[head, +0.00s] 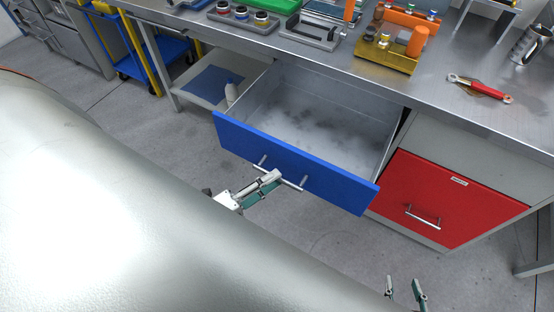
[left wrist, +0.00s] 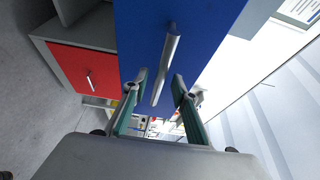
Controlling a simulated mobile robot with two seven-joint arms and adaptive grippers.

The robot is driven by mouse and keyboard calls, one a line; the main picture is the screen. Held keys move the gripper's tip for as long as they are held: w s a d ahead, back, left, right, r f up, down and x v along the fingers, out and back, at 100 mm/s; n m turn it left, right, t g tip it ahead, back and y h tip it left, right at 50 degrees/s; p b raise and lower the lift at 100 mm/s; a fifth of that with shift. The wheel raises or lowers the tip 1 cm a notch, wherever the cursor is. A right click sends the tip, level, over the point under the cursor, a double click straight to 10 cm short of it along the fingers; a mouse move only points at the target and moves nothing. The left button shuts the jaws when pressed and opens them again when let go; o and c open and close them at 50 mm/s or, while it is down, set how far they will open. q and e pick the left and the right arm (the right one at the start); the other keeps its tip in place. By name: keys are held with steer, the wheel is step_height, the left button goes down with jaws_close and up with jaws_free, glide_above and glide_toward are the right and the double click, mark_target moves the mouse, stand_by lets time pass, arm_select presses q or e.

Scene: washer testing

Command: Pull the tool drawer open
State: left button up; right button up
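The blue-fronted drawer (head: 295,162) under the workbench stands well open in the head view. Its grey inside (head: 310,110) shows and looks empty. A silver bar handle (head: 291,184) is on its front; it also shows in the left wrist view (left wrist: 169,50). My left gripper (head: 270,182) is at this handle. In the left wrist view its two green-grey fingers (left wrist: 160,76) stand on either side of the bar, with gaps visible, so it looks open around the handle. My right gripper (head: 404,288) is open and empty at the bottom edge of the head view, apart from the drawers.
A red drawer (head: 445,198) to the right is shut. The metal workbench top (head: 450,105) holds a red-handled tool (head: 480,88), an orange and yellow fixture (head: 390,50) and other parts. A blue cart (head: 140,62) stands at the back left. The floor before the drawers is clear.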

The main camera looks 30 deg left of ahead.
arm_select(q)
steer(key=v, duration=0.9)
steer(key=shift+s, duration=0.25)
steer(key=shift+w+a, duration=0.1)
steer(key=w+d+f+n+g+y, duration=0.2)
steer(key=f+n, duration=0.3)
steer(key=n, duration=0.4)
steer(key=w+d+f+n+g+y+p, duration=0.1)
steer(key=d+f+n+g, duration=0.3)
steer(key=n, duration=0.5)
steer(key=shift+w+f+y, duration=0.35)
steer(key=shift+f+y, duration=0.2)
steer(key=shift+y, duration=0.05)
